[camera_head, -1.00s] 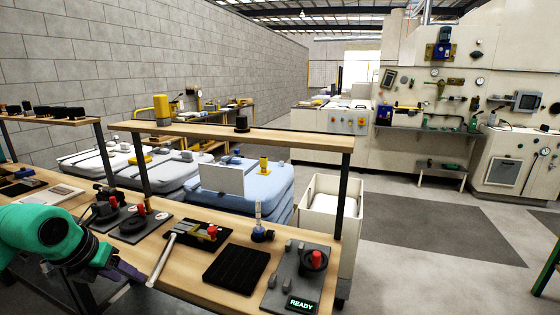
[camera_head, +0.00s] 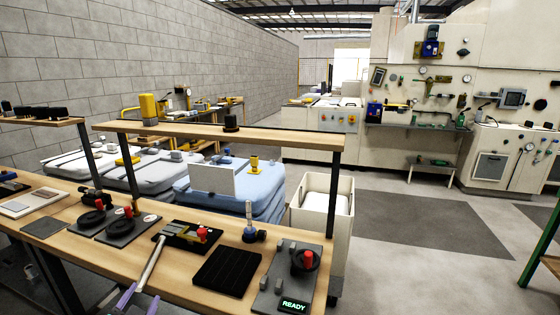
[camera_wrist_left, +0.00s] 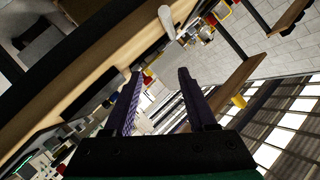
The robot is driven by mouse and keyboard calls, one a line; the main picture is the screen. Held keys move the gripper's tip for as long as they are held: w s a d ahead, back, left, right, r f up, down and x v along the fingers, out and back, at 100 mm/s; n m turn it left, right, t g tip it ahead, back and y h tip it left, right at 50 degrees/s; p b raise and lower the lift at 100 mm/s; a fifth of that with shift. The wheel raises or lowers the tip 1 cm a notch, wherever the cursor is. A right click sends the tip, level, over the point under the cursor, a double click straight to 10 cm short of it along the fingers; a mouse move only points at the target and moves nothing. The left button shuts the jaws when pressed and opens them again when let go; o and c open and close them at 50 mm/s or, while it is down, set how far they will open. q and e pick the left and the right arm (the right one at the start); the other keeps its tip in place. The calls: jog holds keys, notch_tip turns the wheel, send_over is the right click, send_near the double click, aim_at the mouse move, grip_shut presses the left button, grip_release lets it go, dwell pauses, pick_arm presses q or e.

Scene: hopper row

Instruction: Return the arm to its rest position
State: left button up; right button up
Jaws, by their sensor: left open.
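My left gripper (camera_head: 139,296) shows only as two purple fingertips at the bottom edge of the head view. It is open, and I see nothing between its fingers. In the left wrist view the fingers (camera_wrist_left: 160,74) stand apart, with a pale lever handle (camera_wrist_left: 166,20) beyond their tips. In the head view this grey lever (camera_head: 152,262) slopes down from a dark block with a red knob (camera_head: 202,234); its lower end is close to the fingertips, seemingly apart from them. The rest of my left arm is out of the head view, and so is my right gripper.
The wooden bench (camera_head: 100,255) carries a black ribbed pad (camera_head: 228,270), a panel reading READY (camera_head: 293,305) and round dials with red knobs (camera_head: 95,218). A raised shelf (camera_head: 270,140) on dark posts runs above it. Grey and blue hoppers (camera_head: 262,190) stand behind. Open floor lies right.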

pick_arm(q)
jog(key=s+d+f+n+g+h, duration=0.2)
jog(key=s+d+f+g, duration=0.25)
jog(key=s+f, duration=0.45)
jog(key=s+d+f+n+g+h, duration=0.1)
jog(key=s+d+f+g+h, duration=0.15)
jog(key=s+f+g, duration=0.45)
jog(key=s+f, duration=0.2)
jog(key=f, duration=1)
jog(key=s+f, duration=0.2)
jog(key=f, duration=1.1)
jog(key=s+a+f+g+y, duration=0.1)
jog(key=s+a+f, duration=0.2)
jog(key=s+f, duration=0.9)
jog(key=s, duration=0.4)
jog(key=shift+f, duration=0.4)
jog(key=shift+g, duration=0.25)
